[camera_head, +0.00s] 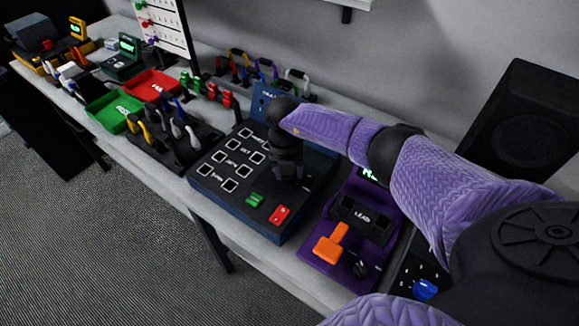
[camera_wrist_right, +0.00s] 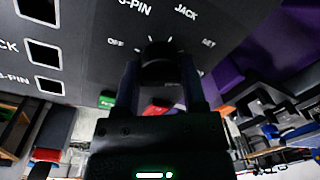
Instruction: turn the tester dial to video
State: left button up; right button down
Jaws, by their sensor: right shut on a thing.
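The tester is a dark blue box (camera_head: 233,193) with labelled sockets, a green button and a red button on its sloping top. My right gripper (camera_head: 286,178) points down onto the tester's top and hides the dial in the head view. In the right wrist view, my right gripper (camera_wrist_right: 160,85) is shut on the black dial (camera_wrist_right: 158,52), with a finger on each side. Tick marks and the labels OFF, 3-PIN and JACK show around the dial. I cannot read a video label or tell where the pointer points. My left gripper is not in view.
A purple unit (camera_head: 317,262) with an orange lever stands right of the tester, and a unit with a blue knob (camera_head: 425,289) lies beyond it. Left are a cable rack (camera_head: 180,150), a green tray (camera_head: 110,113) and a red tray (camera_head: 150,86). A black speaker (camera_head: 520,125) stands behind.

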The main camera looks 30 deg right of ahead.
jog(key=shift+m+p, duration=0.75)
jog(key=shift+m, duration=1.45)
jog(key=shift+c, duration=1)
grip_release()
jog(key=shift+w+a, duration=0.1)
jog(key=r+p, duration=0.1)
jog(key=r, duration=0.3)
jog(key=r+p, duration=0.1)
jog(key=r, duration=0.4)
jog(key=shift+w+a+p, duration=0.1)
jog(key=shift+w+p, duration=0.1)
jog(key=shift+p, duration=0.2)
jog(key=shift+r, duration=0.5)
